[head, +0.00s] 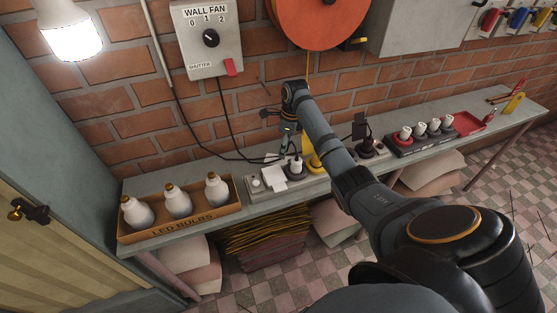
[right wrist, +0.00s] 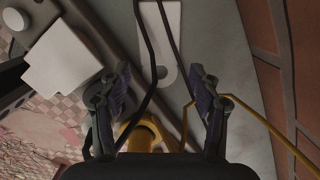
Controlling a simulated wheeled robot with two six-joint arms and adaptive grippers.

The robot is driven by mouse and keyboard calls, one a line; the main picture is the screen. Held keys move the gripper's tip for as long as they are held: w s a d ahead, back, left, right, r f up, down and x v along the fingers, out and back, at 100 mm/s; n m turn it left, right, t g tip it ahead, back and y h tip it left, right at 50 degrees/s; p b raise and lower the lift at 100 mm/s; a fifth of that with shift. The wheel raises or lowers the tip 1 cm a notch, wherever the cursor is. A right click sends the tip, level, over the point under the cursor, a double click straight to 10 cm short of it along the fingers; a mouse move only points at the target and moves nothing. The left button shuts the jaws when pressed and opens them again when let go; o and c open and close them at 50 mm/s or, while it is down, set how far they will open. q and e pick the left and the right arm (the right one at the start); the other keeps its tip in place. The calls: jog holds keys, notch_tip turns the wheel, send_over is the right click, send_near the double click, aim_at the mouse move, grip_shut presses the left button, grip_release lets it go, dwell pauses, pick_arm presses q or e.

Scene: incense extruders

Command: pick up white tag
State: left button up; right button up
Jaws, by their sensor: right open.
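The white tag (right wrist: 163,40) is a flat, light strip with a hole near its rounded end. It lies on the grey bench top in the right wrist view. Dark cables cross over it or run close beside it. In the head view it shows only as a small pale patch (head: 272,157) behind the power strip. My right gripper (right wrist: 158,82) is open, its two fingers apart, with the tag's holed end just beyond and between the fingertips. In the head view the right gripper (head: 286,131) hangs over the back of the bench. My left gripper is not in view.
A power strip (head: 254,187) holds a white block plug (head: 272,175). A yellow object (head: 312,158) stands close to the gripper. A bulb box (head: 180,226) is at left; a dark strip with plugs (head: 420,138) and a red tray (head: 470,122) are at right. Brick wall behind.

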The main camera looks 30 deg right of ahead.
aim_at(280, 160)
jog(key=shift+d+f, duration=0.1)
jog(key=shift+f, duration=0.2)
jog(key=shift+w+a+f, duration=0.1)
jog(key=shift+a+f, duration=0.2)
jog(key=shift+f, duration=0.2)
jog(key=f, duration=0.4)
jog(key=shift+w+a, duration=0.25)
jog(key=shift+w, duration=0.05)
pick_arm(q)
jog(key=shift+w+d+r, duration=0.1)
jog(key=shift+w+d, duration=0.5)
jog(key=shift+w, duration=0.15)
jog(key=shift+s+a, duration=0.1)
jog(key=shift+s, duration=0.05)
pick_arm(e)
jog(key=shift+r, duration=0.1)
jog(key=c, duration=0.7)
